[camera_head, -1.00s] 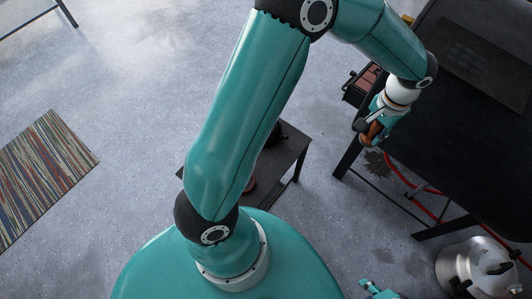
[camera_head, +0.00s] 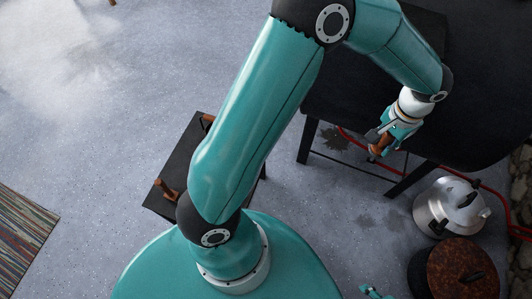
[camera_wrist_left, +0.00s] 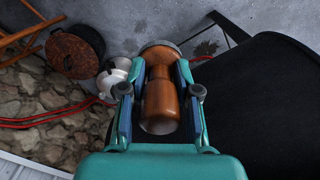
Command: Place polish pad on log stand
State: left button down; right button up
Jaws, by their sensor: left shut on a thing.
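My left gripper (camera_head: 390,141) is shut on the brown wooden handle of the polish pad (camera_head: 379,148). In the left wrist view the pad's handle (camera_wrist_left: 160,105) sits between the two fingers, with a greyish round part at its far end. It is held in the air beside the large black table. A low dark stand (camera_head: 186,151) with brown wooden handles, which I take for the log stand, is partly hidden behind my left arm. A small teal part of my right gripper (camera_head: 374,291) shows at the bottom edge; its fingers are not clear.
The large black table (camera_head: 335,100) stands right of the log stand. A steel kettle (camera_head: 436,207) and a rusty lidded pot (camera_head: 462,268) stand on the floor at lower right, near a red hose. A striped rug (camera_head: 22,235) lies at lower left. Open floor lies left of the stand.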

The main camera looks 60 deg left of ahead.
aim_at(185, 168)
jog(key=k, duration=2.05)
jog(key=u, duration=0.7)
jog(key=i, duration=1)
jog(key=u, duration=0.1)
